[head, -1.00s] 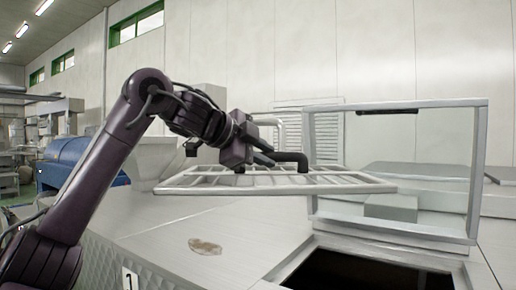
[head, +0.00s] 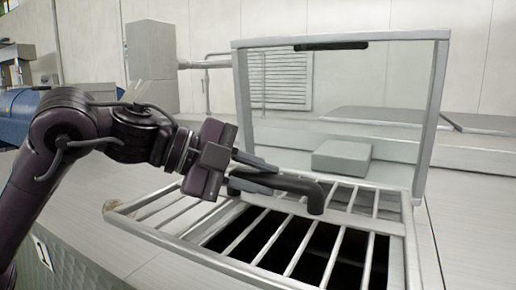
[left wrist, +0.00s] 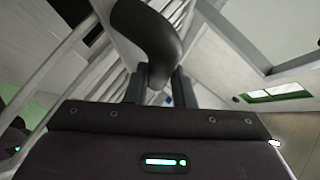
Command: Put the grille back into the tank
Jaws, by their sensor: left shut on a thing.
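The grille (head: 180,243) is a pale metal frame with parallel bars and a dark bent handle (head: 302,187). My left gripper (head: 264,174) is shut on the handle, which also shows in the left wrist view (left wrist: 150,38) between the fingers (left wrist: 160,88). The grille is over the dark opening of the tank (head: 430,245). Its left part reaches out over the pale top beside the opening and its lower right runs out of the picture. I cannot tell whether it touches the rim. My right gripper is not in view.
A clear lid in a metal frame (head: 436,105) stands upright behind the opening, with a black strip (head: 331,46) at its top. A grey block (head: 341,158) shows through it. A blue machine (head: 18,112) stands far left. The pale top (head: 150,268) is bare at front left.

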